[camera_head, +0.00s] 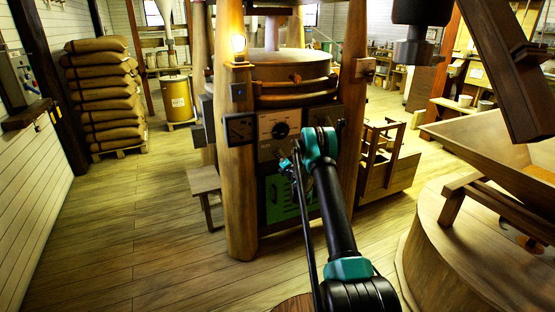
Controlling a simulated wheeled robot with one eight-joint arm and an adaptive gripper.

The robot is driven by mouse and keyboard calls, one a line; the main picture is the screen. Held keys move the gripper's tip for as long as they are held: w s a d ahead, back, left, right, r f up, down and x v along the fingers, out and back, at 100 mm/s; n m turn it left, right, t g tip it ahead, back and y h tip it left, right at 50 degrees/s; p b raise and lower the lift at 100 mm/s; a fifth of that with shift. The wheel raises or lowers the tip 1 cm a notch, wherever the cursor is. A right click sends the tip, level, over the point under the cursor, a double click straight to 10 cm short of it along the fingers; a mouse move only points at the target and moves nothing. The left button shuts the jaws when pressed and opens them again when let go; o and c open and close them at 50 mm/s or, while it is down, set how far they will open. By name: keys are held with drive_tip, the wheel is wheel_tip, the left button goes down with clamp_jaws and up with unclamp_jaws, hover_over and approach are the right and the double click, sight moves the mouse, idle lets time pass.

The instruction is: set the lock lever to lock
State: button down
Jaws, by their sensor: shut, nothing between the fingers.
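The mill's control panel (279,126), with a round black dial, is on the front of the wooden mill frame in the middle. My arm reaches up from the lower right to the mill front. My gripper (287,164) shows small and dark at the arm's far end, in front of the lower panel. It looks shut and empty; whether it touches anything is unclear.
Thick wooden posts (238,175) flank the panels. A small bench (203,182) stands left of them and a wooden crate-like frame (381,160) right. A round wooden platform (440,245) with a hopper fills the right. Stacked sacks (103,95) stand far left. The left floor is clear.

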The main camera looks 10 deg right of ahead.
drive_tip(key=shift+d+r+m, duration=0.15)
drive_tip(key=shift+r+m, duration=0.1)
drive_tip(key=shift+m, duration=0.55)
drive_tip(key=m, duration=0.1)
drive_tip(key=d+r+m, duration=0.1)
drive_tip(key=m, duration=0.1)
drive_tip(key=shift+w, duration=0.2)
drive_tip(key=shift+w+d+r+m, duration=0.2)
drive_tip(key=shift+d+m, duration=0.2)
drive_tip(key=shift+m, duration=0.45)
drive_tip(key=shift+w+d+r+m, duration=0.15)
drive_tip(key=shift+d+m, duration=0.3)
drive_tip(key=shift+m, duration=0.35)
drive_tip(key=shift+w+d+r+m, duration=0.15)
drive_tip(key=shift+d+m, duration=0.25)
drive_tip(key=shift+m, duration=0.45)
drive_tip(key=shift+d, duration=0.15)
drive_tip(key=shift+r, duration=0.1)
